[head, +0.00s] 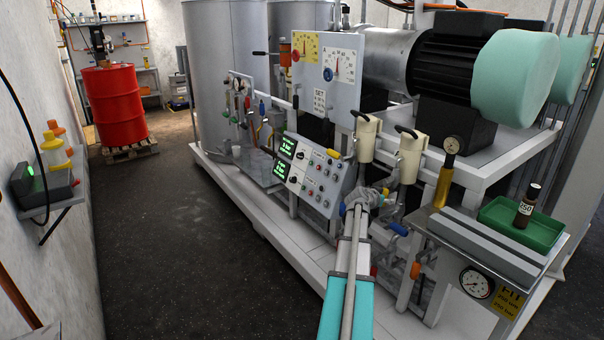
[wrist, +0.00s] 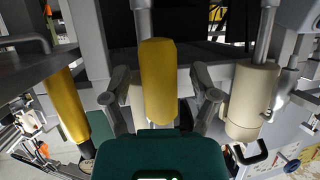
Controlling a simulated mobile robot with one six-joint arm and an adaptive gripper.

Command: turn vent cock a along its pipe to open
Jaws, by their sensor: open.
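My gripper (head: 362,195) is at the pipework below the cream filter bowls in the head view. In the wrist view my gripper (wrist: 163,103) is open, with one finger on each side of a yellow cylindrical grip (wrist: 158,75). A gap shows on both sides of this grip. It looks like a cock's lever handle, but no label is readable, so I cannot tell whether it is vent cock a. The head view does not clearly show this grip behind my wrist and fingers.
A cream filter bowl (wrist: 250,100) and a gold cylinder (wrist: 65,105) flank the gripper in the wrist view. Blue-handled cocks (head: 398,229) and a control panel (head: 312,175) are close by. A side shelf holds a green tray (head: 545,235). Open floor (head: 190,230) lies left.

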